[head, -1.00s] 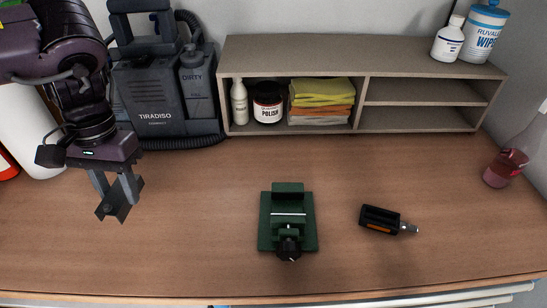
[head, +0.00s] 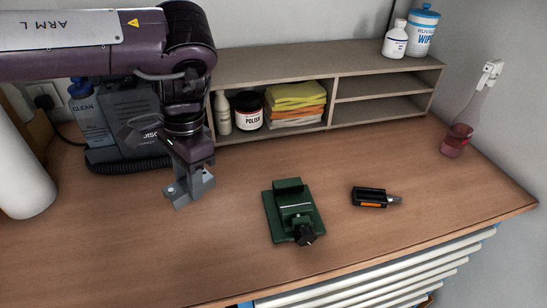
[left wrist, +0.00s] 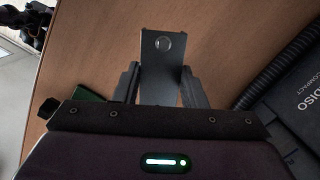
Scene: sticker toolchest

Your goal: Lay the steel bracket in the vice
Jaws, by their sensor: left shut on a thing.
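My left gripper (head: 190,186) is at the left of the workbench, pointing down, left of the vice. It is shut on the steel bracket. In the left wrist view the bracket (left wrist: 161,75) is a grey plate with a round hole, between the two fingers (left wrist: 160,85). In the head view the bracket is hard to tell from the fingers. The green vice (head: 275,222) lies flat near the bench's middle, with a black knob toward the front. Its jaw gap looks empty. A green corner of it shows in the left wrist view (left wrist: 86,94). My right gripper is not in view.
A black and orange screwdriver-like tool (head: 369,197) lies right of the vice. A shelf (head: 345,73) with bottles and folded cloths stands behind. A grey machine (head: 130,120) is behind my left arm. The bench front (head: 120,265) is clear.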

